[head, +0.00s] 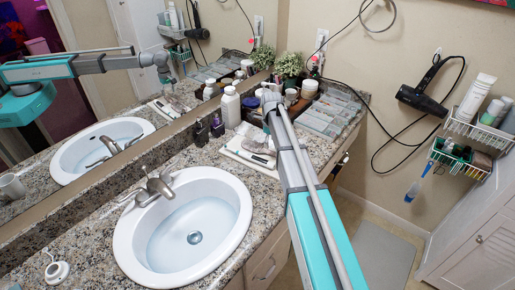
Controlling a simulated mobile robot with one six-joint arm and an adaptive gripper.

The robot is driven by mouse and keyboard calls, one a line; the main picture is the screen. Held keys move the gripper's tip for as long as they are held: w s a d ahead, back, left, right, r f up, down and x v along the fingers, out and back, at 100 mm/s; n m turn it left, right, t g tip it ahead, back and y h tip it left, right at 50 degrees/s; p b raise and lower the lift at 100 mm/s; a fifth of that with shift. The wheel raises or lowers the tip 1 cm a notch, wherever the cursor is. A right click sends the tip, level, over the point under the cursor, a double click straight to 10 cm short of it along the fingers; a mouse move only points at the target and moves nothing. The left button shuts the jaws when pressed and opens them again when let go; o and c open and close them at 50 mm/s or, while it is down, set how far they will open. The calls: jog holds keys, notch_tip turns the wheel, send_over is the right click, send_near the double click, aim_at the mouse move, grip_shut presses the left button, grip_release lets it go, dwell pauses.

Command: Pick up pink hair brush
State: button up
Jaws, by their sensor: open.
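I cannot clearly make out a pink hair brush in the head view. A white tray or cloth (232,149) lies on the counter behind the sink, with small slim items on it, one of them dark. They are too small to identify. My gripper (271,98) is at the far end of my arm, over the counter just beyond this tray and close to the jars. It is small and partly hidden by my own arm. It is open, and I see nothing held in it.
A white sink (127,241) fills the front of the granite counter (75,232). Bottles (230,106), jars and clear organizer boxes (330,117) crowd the back. A mirror runs along the left. A hair dryer (425,86) and wire baskets (462,160) hang at right.

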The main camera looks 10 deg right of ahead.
aim_at(269, 151)
jog(key=shift+f, duration=0.2)
jog(key=f+b, duration=0.3)
jog(key=shift+w, duration=0.25)
jog(key=shift+f+b, duration=0.95)
jog(key=shift+b, duration=0.15)
grip_shut()
